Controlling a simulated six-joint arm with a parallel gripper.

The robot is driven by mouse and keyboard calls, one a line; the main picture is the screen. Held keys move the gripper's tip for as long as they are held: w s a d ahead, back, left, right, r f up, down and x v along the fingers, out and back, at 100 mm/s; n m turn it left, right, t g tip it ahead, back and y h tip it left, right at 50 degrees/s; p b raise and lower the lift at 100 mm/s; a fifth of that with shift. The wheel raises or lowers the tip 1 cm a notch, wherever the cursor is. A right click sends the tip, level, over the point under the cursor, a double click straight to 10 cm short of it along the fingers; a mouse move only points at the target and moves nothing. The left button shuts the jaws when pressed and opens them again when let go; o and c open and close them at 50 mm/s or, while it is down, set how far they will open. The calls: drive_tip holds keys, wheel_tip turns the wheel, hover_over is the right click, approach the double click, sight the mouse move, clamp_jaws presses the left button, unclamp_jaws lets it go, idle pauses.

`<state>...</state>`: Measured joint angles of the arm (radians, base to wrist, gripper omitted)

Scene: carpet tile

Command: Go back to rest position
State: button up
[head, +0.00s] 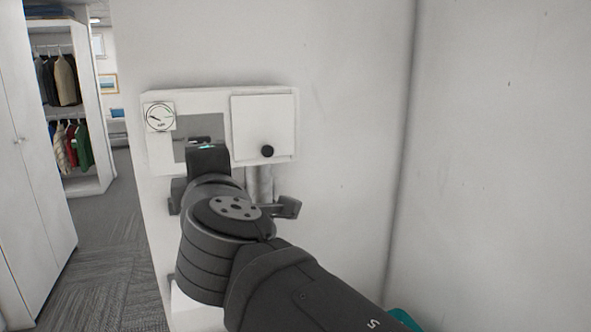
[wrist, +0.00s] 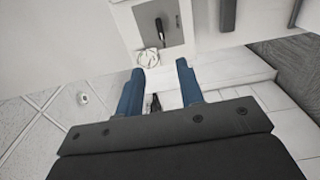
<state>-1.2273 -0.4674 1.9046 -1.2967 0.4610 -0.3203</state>
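My gripper (wrist: 159,68) shows two blue fingers in the wrist view, spread apart with a clear gap between their tips. No object is held at the tips; a small dark shape low between the fingers is unclear. In the head view my dark arm reaches from the lower right up to a white wall box (head: 222,95), with its end in front of the box's grey recess (head: 205,125). The fingers are hidden there. I cannot tell how far the gripper is from the box.
The box has a round gauge (head: 159,117) at left and a shut white door (head: 263,122) with a black knob (head: 267,151). A wall closes the right; carpet floor (head: 112,265) and wardrobes lie left.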

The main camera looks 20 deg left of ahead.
drive_tip(key=x, duration=1.7)
drive_tip(key=shift+f, duration=0.1)
drive_tip(key=s+d+m, duration=0.2)
drive_tip(key=s+d, duration=0.9)
drive_tip(key=shift+m, duration=0.3)
idle(2.9)
